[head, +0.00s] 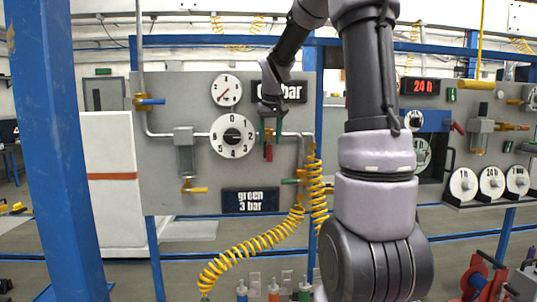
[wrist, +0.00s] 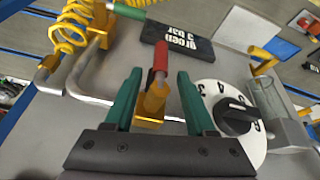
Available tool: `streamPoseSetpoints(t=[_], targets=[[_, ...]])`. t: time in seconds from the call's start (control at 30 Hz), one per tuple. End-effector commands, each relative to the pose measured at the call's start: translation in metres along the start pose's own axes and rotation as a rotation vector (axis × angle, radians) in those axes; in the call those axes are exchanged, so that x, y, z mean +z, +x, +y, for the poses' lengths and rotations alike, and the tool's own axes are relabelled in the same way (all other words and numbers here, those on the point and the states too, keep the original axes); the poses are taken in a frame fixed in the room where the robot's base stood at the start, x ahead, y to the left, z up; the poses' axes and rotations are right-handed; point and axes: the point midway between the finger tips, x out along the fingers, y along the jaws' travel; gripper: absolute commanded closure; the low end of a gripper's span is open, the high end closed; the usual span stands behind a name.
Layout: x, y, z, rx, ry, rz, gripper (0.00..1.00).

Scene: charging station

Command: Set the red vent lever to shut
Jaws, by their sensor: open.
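The red vent lever (head: 268,153) hangs from a brass valve on the grey panel, pointing down in the head view, crosswise to the pipe. In the wrist view, which sees the panel upside down, the red lever (wrist: 160,62) points up from its brass valve body (wrist: 150,104). My gripper (head: 269,133) is at the valve. In the wrist view my gripper (wrist: 160,78) is open, with one green finger on each side of the lever and valve. Gaps show between both fingers and the lever. The gripper partly hides the valve in the head view.
A numbered dial (head: 232,135) with a black knob is close beside my gripper. A green-handled valve (head: 290,181) and a coiled yellow hose (head: 255,243) are below right. A sign (head: 250,201) reads "green 3 bar". Blue-handled (head: 150,101) and yellow-handled (head: 196,190) valves are at left.

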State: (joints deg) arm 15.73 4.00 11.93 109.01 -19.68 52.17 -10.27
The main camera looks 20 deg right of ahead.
Motion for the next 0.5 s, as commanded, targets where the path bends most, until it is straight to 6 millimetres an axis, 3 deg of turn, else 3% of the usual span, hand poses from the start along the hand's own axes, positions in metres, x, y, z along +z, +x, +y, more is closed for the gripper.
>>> streamPoseSetpoints(t=[0.2, 0.5], targets=[[0.001, 0.041, 0.000, -0.001, 0.000, -0.003, 0.44], [0.000, 0.061, 0.000, 0.000, 0.001, 0.001, 0.44]])
